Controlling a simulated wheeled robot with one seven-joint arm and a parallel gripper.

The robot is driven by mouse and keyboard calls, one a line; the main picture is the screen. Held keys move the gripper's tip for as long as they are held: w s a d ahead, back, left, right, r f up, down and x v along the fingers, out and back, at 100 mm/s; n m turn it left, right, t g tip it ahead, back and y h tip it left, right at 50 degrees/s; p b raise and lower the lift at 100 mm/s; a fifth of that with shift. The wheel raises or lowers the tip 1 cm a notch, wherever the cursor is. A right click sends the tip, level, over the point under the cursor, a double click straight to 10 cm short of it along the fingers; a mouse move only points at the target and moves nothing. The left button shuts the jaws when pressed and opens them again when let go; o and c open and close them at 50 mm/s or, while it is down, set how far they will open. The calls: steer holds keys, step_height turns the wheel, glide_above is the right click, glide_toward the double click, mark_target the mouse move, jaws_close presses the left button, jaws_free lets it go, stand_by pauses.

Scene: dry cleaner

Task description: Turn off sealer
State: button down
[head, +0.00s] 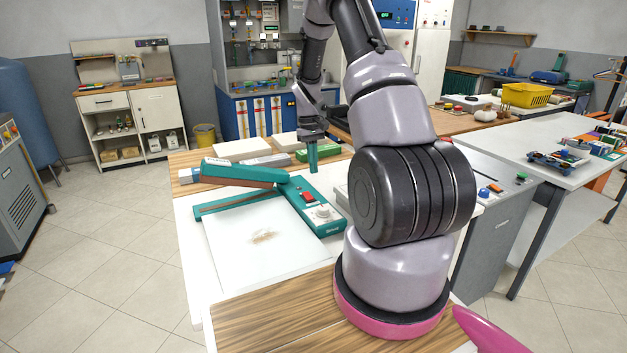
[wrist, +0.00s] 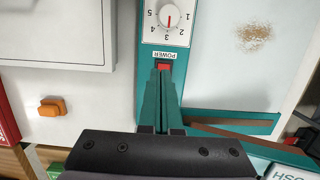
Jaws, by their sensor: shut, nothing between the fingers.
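The sealer (head: 336,226) is a teal bar-type unit on the white table, with its arm (head: 240,172) raised. Its red power switch (head: 308,197) and a white dial (head: 322,212) sit on its right end. In the wrist view, the switch (wrist: 164,67) is beside the word POWER, and the dial (wrist: 167,18) is above it. My gripper (head: 312,168) has teal fingers and points down above the sealer's switch end. In the wrist view, my fingertips (wrist: 164,72) are together, empty, and overlap the near edge of the switch. I cannot tell whether they touch it.
A clear sheet with a brown smudge (head: 262,237) lies in front of the sealer. Pale blocks (head: 241,149) and a green box (head: 318,153) stand behind it. My arm hides the table's right side.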

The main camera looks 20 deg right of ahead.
steer(key=shift+s+d+r, duration=0.1)
steer(key=shift+s+r, duration=0.15)
steer(key=shift+r, duration=0.9)
steer(key=shift+s+r, duration=0.25)
steer(key=shift+r, duration=0.9)
steer(key=shift+r, duration=0.1)
steer(key=s+a+r+m+t, duration=0.15)
steer(key=s+a+r, duration=0.25)
steer(key=r, duration=0.6)
steer(key=s+a+r+m+t, duration=0.1)
steer(key=s+a+r+t, duration=0.25)
steer(key=r, duration=0.65)
steer(key=s+a+r+m+t+y, duration=0.1)
steer(key=s+a+r, duration=0.3)
steer(key=s, duration=0.5)
steer(key=s+a+r+m+t+y, duration=0.1)
steer(key=s+a+r+t, duration=0.2)
steer(key=s, duration=0.7)
step_height(320, 180, up, 3)
steer(key=shift+a+f, duration=0.15)
steer(key=shift+a, duration=0.2)
steer(key=shift+s, duration=0.1)
